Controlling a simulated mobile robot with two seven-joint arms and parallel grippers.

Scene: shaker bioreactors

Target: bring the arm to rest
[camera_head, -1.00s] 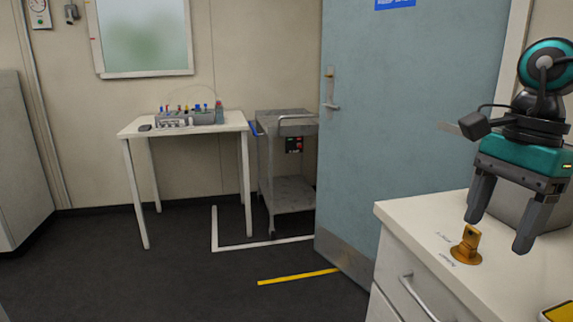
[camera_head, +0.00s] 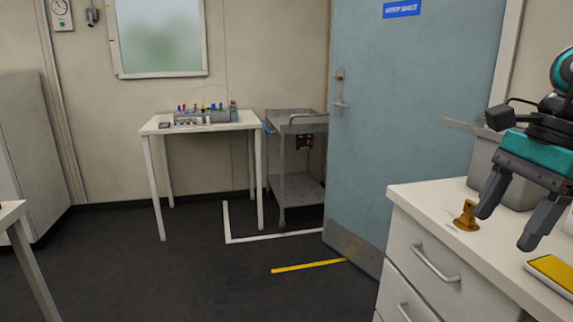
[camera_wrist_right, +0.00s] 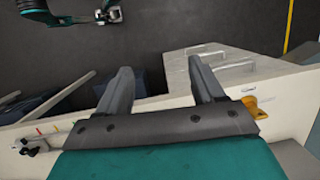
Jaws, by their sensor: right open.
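My right gripper (camera_head: 508,218) is at the right of the head view, above the white drawer cabinet. Its two dark fingers are spread apart with nothing between them. The right wrist view also shows the open, empty fingers (camera_wrist_right: 160,82). A small orange-brown fitting (camera_head: 466,215) stands on the cabinet top, left of the fingers and apart from them. It also shows in the right wrist view (camera_wrist_right: 255,106), right of the fingers. My left gripper is not in the head view. A teal and black arm part shows at the top left of the wrist view.
The white cabinet (camera_head: 440,230) has its drawers shut. A yellow-topped item (camera_head: 552,272) lies on it near the right edge. A blue door (camera_head: 400,130) stands behind. A white table (camera_head: 205,124) with a rack and a grey trolley (camera_head: 297,190) stand at the back. The middle floor is clear.

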